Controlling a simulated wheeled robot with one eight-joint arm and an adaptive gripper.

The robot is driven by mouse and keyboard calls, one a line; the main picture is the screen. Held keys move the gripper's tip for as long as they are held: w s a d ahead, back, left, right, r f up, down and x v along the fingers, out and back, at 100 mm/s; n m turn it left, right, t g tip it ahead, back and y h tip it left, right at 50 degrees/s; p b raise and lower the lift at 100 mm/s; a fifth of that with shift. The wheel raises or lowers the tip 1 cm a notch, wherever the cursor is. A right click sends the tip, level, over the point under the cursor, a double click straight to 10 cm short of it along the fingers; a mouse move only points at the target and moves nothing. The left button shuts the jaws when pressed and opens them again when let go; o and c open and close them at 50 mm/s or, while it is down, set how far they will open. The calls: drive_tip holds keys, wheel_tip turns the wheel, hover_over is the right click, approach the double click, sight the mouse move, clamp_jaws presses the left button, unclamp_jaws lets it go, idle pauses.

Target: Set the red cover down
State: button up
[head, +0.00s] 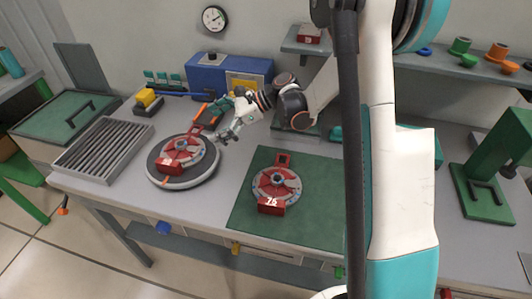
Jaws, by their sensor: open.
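One red cover (181,152), round with a grey ring and a red block on its front, sits on the round grey turntable (152,177) at the left of the bench. A second red cover (277,186), with a block marked 75, lies on the green mat (315,210) in the middle. My gripper (222,137) is open and empty, just right of the cover on the turntable and above the bench. It looks close to that cover's right edge; whether it touches cannot be told.
A slatted grey tray (101,150) lies left of the turntable. A blue box (229,76) stands behind. A green press-like stand (490,165) is at the right. The mat is bare around its cover. My arm hides part of the bench.

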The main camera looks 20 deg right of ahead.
drive_tip(key=s+r+n+h, duration=0.6)
drive_tip(key=s+r+n, duration=0.2)
drive_tip(key=s, duration=0.4)
drive_tip(key=s+d+n+t+h, duration=0.1)
drive_tip(key=s+d+n+h, duration=0.2)
drive_tip(key=s+n, duration=0.3)
drive_tip(key=s+d+r+n+t+h, duration=0.1)
drive_tip(key=s+d+n+t+h, duration=0.1)
drive_tip(key=s+n, duration=0.4)
drive_tip(key=s+d+h, duration=0.1)
drive_tip(key=s+d, duration=0.1)
drive_tip(key=s, duration=0.2)
drive_tip(key=shift+s+d, duration=0.25)
drive_tip(key=shift+s, duration=0.15)
